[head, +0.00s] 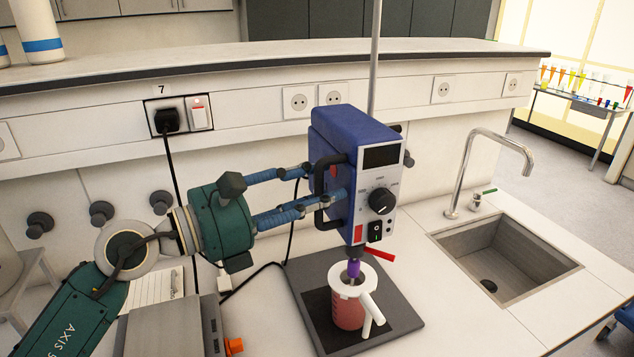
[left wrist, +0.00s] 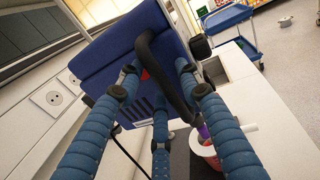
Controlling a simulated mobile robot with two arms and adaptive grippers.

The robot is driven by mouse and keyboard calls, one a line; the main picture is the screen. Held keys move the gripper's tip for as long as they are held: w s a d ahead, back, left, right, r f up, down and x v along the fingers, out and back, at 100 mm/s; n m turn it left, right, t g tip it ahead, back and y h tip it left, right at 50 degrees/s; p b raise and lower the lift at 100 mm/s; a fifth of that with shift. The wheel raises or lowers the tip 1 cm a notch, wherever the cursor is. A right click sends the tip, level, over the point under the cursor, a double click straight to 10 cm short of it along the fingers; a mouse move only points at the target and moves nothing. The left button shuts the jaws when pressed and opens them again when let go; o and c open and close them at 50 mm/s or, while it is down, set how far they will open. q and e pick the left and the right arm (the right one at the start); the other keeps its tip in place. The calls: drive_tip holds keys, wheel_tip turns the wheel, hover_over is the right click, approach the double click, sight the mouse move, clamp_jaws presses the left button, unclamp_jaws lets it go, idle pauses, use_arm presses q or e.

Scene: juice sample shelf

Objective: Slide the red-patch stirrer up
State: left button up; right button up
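The stirrer (head: 353,150) is a blue box with a grey front panel, knob and display, mounted on an upright metal rod (head: 375,60). A red patch (head: 333,171) shows on its side behind the black handle (head: 320,192). My left gripper (head: 325,185) is at the handle, its blue fingers spread on either side. In the left wrist view the handle (left wrist: 168,75) passes between the spread fingertips (left wrist: 160,75); contact cannot be told. Below the stirrer, its purple chuck (head: 354,268) points into a white-rimmed beaker of red liquid (head: 347,308). My right gripper is not in view.
The beaker stands on the dark base plate (head: 305,285). A grey device (head: 168,330) with an orange knob is at the front left. A sink (head: 510,258) with a tap (head: 460,180) lies to the right. A shelf ledge (head: 250,65) runs behind.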

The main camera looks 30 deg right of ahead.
use_arm(q)
clamp_jaws()
drive_tip(key=shift+r, duration=0.1)
wheel_tip(320, 180, up, 18)
drive_tip(key=p, duration=0.4)
drive_tip(key=shift+f, duration=0.25)
drive_tip(key=shift+r, duration=0.1)
idle(0.4)
unclamp_jaws()
drive_tip(key=shift+f, duration=0.2)
